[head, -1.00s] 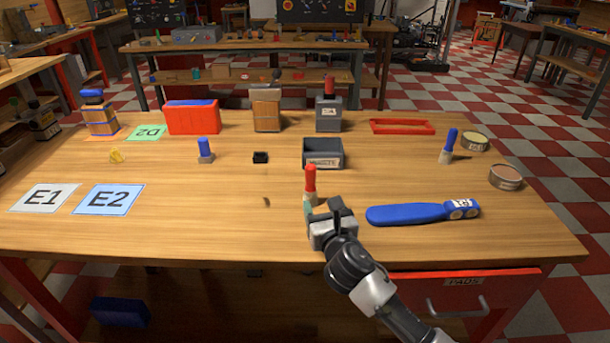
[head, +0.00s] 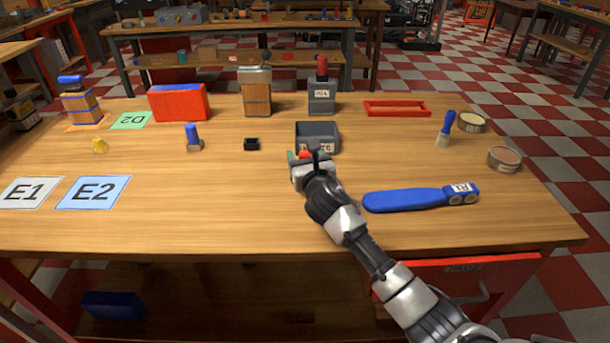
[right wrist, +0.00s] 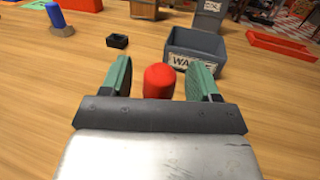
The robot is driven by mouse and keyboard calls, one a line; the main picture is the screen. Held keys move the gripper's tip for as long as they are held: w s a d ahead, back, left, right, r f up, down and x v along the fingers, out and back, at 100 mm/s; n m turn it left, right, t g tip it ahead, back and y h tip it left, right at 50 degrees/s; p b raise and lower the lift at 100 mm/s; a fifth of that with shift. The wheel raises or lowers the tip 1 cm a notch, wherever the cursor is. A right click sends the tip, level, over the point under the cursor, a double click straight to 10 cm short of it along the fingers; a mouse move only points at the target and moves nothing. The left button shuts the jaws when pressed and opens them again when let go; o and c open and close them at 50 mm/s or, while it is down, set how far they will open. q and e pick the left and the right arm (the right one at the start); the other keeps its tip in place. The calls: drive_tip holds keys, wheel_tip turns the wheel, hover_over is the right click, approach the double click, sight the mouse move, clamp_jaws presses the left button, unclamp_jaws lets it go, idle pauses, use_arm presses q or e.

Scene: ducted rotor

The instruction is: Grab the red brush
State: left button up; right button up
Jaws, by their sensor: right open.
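The red brush shows its red handle top (right wrist: 159,81) in the right wrist view, between the two green fingers of my right gripper (right wrist: 160,82). The fingers are apart, with a gap on each side of the handle. The lower part of the brush is hidden behind the gripper body. In the head view a bit of the red handle (head: 304,155) shows at my right gripper (head: 305,157), just in front of the grey waste bin. My left gripper is in neither view.
The grey waste bin (head: 317,136) stands just beyond the gripper. A blue paddle-shaped tool (head: 405,200) lies to the right. A small black box (head: 251,144) and a blue-handled brush (head: 193,138) stand to the left.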

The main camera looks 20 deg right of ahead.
drive_tip(key=shift+w+f, duration=0.1)
drive_tip(key=shift+w, duration=0.6)
drive_tip(key=shift+c, duration=0.7)
drive_tip(key=c, duration=1)
